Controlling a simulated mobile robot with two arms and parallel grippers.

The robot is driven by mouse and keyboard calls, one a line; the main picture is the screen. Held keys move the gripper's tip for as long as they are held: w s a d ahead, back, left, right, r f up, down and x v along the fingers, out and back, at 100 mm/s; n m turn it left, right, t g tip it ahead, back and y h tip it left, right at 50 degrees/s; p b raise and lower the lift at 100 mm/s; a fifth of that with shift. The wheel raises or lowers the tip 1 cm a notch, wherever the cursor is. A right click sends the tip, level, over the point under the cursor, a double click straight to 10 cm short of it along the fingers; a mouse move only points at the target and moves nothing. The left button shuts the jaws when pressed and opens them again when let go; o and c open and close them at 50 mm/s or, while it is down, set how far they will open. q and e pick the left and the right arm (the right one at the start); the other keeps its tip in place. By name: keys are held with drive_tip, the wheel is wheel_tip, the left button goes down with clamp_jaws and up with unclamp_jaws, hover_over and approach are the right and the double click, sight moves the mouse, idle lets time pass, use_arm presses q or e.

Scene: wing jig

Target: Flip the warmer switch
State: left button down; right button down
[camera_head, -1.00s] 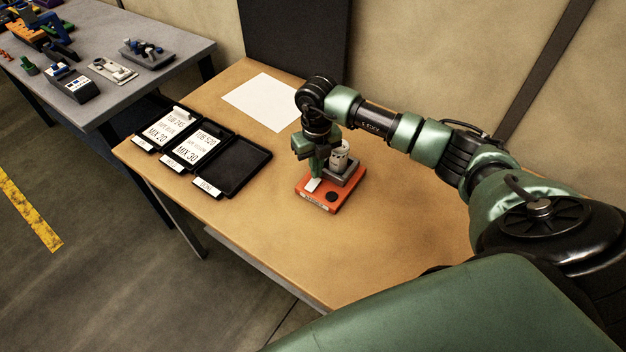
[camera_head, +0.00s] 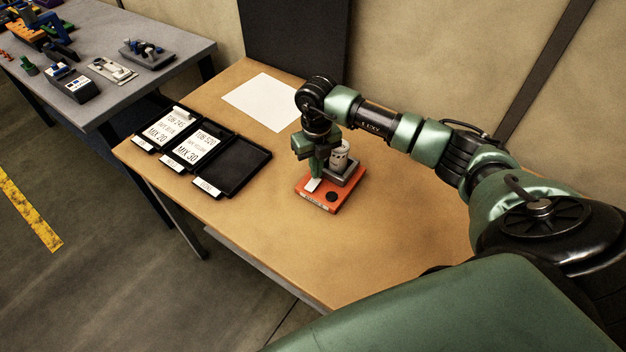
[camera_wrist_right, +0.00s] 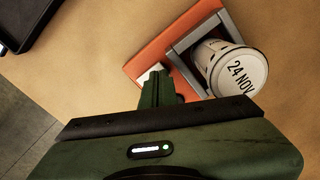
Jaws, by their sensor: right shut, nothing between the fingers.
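The orange warmer (camera_head: 325,203) stands on the wooden table, with a grey square holder (camera_head: 352,175) at its back. A white cup or canister (camera_head: 339,158) sits in the holder; in the right wrist view it (camera_wrist_right: 232,70) reads "24 NOV". A white switch (camera_head: 313,185) is on the warmer's front left. My right gripper (camera_head: 314,174) is shut and empty, pointing down with its tips at the switch. In the right wrist view the fingers (camera_wrist_right: 158,82) cover part of the white switch (camera_wrist_right: 150,74); whether they touch it is unclear. My left gripper is not in view.
Three black trays stand on the left of the table, two with labelled cards (camera_head: 200,147) and one empty (camera_head: 243,168). A white sheet (camera_head: 262,101) lies behind. A grey table (camera_head: 178,62) with parts is at the far left. The table front is clear.

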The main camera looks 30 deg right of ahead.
drive_tip(key=shift+s+f+b, duration=0.1)
drive_tip(key=shift+f+b, duration=0.8)
drive_tip(key=shift+f, duration=0.2)
idle(0.5)
drive_tip(key=shift+r, duration=0.15)
drive_tip(key=shift+r+p, duration=0.85)
drive_tip(key=shift+r, duration=0.05)
drive_tip(key=shift+r+p, duration=1.55)
drive_tip(key=shift+r, duration=1)
drive_tip(key=shift+f, duration=0.1)
